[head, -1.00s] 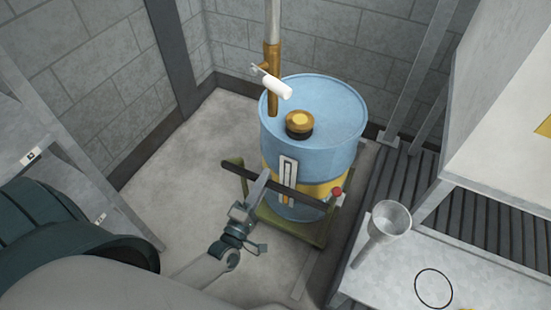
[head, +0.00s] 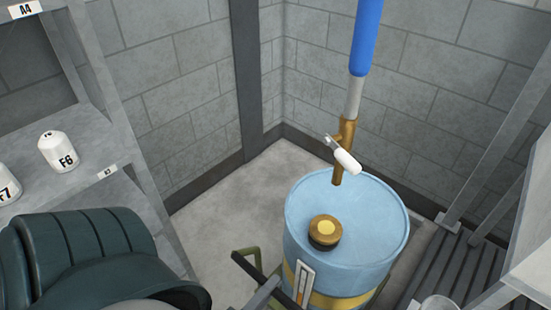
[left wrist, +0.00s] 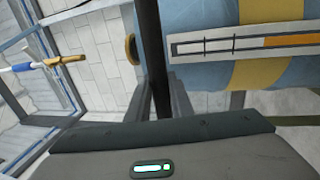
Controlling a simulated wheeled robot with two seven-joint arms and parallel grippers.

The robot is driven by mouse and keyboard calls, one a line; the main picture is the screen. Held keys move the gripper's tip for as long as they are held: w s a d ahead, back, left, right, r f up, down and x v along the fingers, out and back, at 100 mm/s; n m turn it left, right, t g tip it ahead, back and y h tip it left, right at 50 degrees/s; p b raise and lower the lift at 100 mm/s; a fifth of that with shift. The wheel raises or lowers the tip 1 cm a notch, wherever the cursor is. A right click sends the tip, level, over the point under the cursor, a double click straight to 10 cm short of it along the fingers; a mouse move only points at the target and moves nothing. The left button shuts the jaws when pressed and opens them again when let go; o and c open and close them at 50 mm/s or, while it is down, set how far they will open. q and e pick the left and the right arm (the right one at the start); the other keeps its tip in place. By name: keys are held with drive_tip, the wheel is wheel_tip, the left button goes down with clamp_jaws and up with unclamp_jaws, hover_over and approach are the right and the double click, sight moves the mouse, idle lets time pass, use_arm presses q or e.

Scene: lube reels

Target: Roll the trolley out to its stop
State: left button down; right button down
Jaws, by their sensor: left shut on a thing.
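The trolley's dark handle bar (head: 245,267) crosses in front of the drum. My left gripper (head: 268,291) is shut on this bar, at the bottom edge of the head view. In the left wrist view the bar (left wrist: 153,50) runs upright between my gripper's fingers (left wrist: 158,97), with the drum (left wrist: 200,75) close behind. The trolley's base and wheels are hidden or out of frame. My right gripper is not in view.
Grey shelves (head: 105,80) with white bottles (head: 57,152) stand left. Dark grating (head: 440,260) lies right. Bare floor (head: 220,215) shows left of the drum.

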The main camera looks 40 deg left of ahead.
use_arm(q)
drive_tip(key=shift+s+f, duration=0.1)
drive_tip(key=shift+s, duration=0.1)
drive_tip(key=c, duration=1.6)
unclamp_jaws()
drive_tip(key=shift+s, duration=0.1)
drive_tip(key=shift+o, duration=0.2)
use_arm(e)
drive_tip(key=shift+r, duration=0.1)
